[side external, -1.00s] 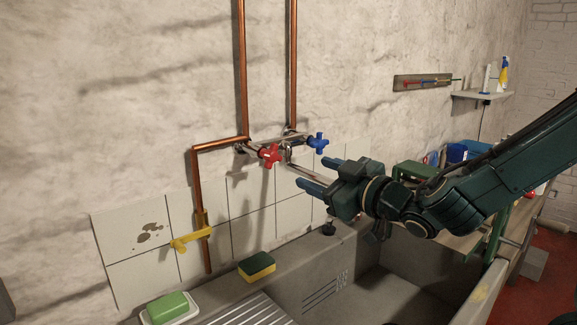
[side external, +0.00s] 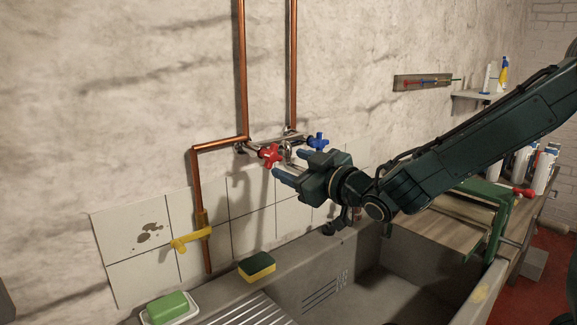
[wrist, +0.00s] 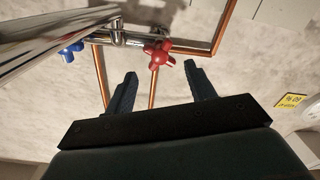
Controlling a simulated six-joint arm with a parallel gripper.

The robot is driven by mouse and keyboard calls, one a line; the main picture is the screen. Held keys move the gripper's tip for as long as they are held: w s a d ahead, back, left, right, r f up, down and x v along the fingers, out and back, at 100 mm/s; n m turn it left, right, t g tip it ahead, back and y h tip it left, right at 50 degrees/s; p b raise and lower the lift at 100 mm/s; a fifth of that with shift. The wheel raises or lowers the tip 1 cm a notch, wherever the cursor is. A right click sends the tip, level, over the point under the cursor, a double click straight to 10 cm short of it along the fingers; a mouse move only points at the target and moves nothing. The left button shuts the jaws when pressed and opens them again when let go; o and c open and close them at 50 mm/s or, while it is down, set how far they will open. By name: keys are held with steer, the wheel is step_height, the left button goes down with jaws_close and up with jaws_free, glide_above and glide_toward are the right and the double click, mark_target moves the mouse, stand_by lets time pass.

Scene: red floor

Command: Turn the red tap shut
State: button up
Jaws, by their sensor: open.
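The red tap (side external: 270,154) is a cross-shaped handle on the left of a chrome mixer on the wall. The blue tap (side external: 318,142) is on the mixer's right. My gripper (side external: 289,164) is open and empty, its fingers pointing at the wall just right of the red tap in the side view. In the wrist view the red tap (wrist: 158,54) lies beyond the two fingertips of my gripper (wrist: 160,68), roughly between their lines and apart from them. The blue tap (wrist: 72,50) is at upper left there. My gripper hides part of the mixer's spout in the side view.
Copper pipes (side external: 243,70) run up the wall. A yellow lever valve (side external: 190,239) is on the lower left pipe. A yellow-green sponge (side external: 257,267) and green soap (side external: 166,307) sit on the sink edge. The chrome spout (wrist: 60,35) crosses the wrist view's upper left.

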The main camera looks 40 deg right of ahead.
mark_target(275, 157)
steer(key=shift+w, duration=3.7)
steer(key=c, duration=0.9)
